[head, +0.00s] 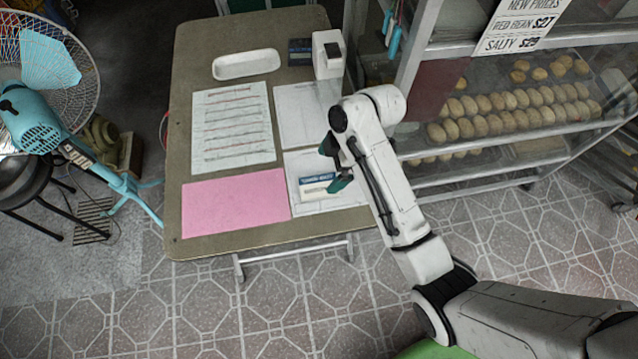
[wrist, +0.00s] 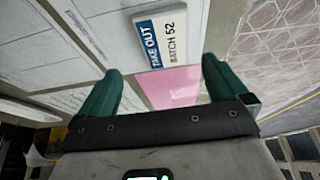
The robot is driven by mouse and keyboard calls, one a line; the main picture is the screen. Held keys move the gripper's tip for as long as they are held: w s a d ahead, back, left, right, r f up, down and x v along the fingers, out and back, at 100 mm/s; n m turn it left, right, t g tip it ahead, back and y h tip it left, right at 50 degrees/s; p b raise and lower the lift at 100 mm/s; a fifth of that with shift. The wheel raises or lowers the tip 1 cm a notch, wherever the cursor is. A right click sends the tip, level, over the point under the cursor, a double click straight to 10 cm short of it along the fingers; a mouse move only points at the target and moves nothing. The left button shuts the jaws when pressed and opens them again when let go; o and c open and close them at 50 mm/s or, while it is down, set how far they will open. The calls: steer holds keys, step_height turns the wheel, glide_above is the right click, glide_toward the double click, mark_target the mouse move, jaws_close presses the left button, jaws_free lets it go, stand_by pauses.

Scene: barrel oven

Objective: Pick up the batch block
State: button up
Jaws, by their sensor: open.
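The batch block (head: 316,187) is a small white block with a blue band; it lies on a white sheet near the front right of the table (head: 200,52). In the wrist view the batch block (wrist: 170,38) reads "TAKE OUT" and "BATCH 52". My gripper (head: 337,165) has green fingers and is open just to the block's right in the head view. In the wrist view my gripper (wrist: 161,68) has nothing between its fingertips, and the block shows beyond them, apart from both fingers.
A pink sheet (head: 235,203) lies left of the block, with a lined paper (head: 232,127) behind it. A white tray (head: 246,64), a dark calculator-like item (head: 300,52) and a white device (head: 328,54) sit farther back. A rack of buns (head: 510,108) stands close on the right.

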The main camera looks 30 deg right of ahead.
mark_target(317, 186)
steer(key=shift+s+p+x, duration=0.15)
steer(key=shift+s+x, duration=0.05)
steer(key=shift+x, duration=1.5)
steer(key=shift+s+p+x, duration=0.15)
steer(key=shift+s+x, duration=0.05)
steer(key=shift+x, duration=1.5)
steer(key=shift+a, duration=0.2)
steer(key=shift+c, duration=0.5)
steer(key=c, duration=1)
steer(key=shift+r, duration=0.1)
